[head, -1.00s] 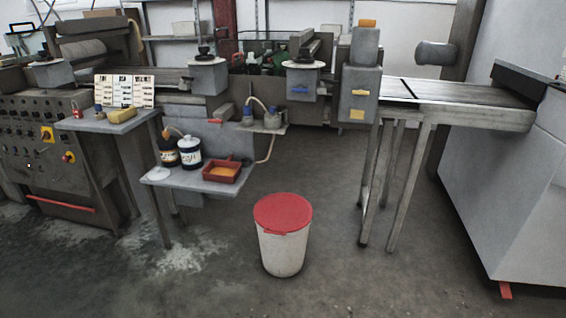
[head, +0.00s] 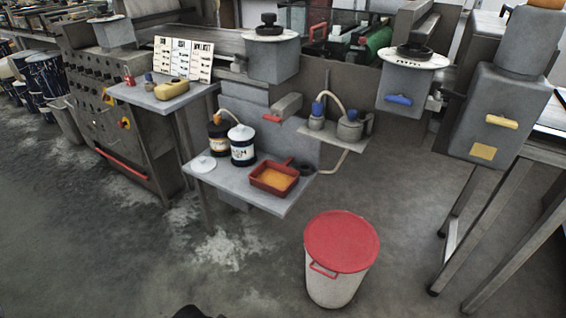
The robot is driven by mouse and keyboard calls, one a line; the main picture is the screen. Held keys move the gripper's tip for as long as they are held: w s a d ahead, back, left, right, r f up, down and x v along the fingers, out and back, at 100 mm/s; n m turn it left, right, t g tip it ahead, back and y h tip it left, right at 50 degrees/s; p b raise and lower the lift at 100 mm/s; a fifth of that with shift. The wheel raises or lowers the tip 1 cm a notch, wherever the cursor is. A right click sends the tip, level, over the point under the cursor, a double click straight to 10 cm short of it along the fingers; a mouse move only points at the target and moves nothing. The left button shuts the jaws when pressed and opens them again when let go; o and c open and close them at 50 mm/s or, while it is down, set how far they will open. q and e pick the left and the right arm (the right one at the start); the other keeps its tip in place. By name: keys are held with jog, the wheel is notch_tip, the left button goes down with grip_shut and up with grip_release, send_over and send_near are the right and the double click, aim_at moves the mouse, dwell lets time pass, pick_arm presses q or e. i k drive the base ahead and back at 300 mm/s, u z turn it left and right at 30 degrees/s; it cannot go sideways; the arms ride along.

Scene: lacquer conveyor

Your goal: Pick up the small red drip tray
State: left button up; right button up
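The small red drip tray (head: 260,187) lies on a low grey shelf (head: 232,190) near the middle of the head view. It is a shallow rectangle with amber-coloured contents and a short handle at its back. It sits near the shelf's front right part, right of two bottles. Neither of my grippers shows in the head view.
A white bottle (head: 242,147), a dark bottle (head: 218,136) and a white lid (head: 203,164) share the shelf. A bin with a red lid (head: 341,241) stands on the floor at the front right. Open floor lies at the front left. Table legs stand at right.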

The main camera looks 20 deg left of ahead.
aim_at(277, 179)
jog(key=u, duration=0.65)
jog(key=i, duration=0.85)
jog(key=u, duration=0.85)
